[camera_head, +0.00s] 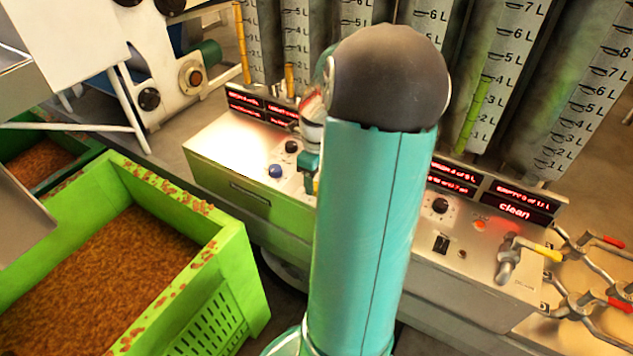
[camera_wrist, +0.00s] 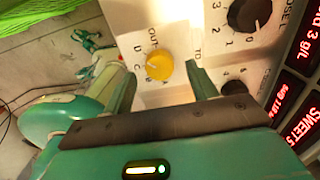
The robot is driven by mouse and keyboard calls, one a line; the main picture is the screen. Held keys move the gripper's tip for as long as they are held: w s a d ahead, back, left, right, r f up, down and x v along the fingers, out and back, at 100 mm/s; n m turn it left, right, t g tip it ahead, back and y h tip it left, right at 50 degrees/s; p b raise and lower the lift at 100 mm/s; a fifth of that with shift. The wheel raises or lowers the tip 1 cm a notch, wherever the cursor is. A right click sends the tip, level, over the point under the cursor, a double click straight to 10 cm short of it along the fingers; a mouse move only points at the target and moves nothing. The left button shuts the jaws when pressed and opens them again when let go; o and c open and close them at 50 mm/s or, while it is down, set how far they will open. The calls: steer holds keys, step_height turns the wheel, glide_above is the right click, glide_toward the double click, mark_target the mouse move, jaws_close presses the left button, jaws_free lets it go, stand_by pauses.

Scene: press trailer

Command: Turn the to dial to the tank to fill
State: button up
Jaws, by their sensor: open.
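The yellow dial (camera_wrist: 159,66) is on the pale panel in the wrist view. The word TO is printed to its right, and OUT, C and D are printed around it. Its pointer is too small to read for certain. My gripper (camera_wrist: 160,76) is open, with one finger to the left of the dial and one to the right. I cannot tell whether either finger touches it. In the head view my gripper (camera_head: 310,172) is over the panel, partly hidden by my own arm. The tall tanks (camera_head: 357,18) with litre scales stand behind the panel.
A black dial (camera_wrist: 248,14) numbered from 0 is at the upper right, and another black dial (camera_wrist: 234,88) is near the right finger. A blue knob (camera_head: 275,170) is left of my gripper. Red displays (camera_head: 515,205), a tap handle (camera_head: 510,260) and a green crate (camera_head: 235,270) are around.

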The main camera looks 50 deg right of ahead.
steer(key=shift+f, duration=0.95)
steer(key=c, duration=1)
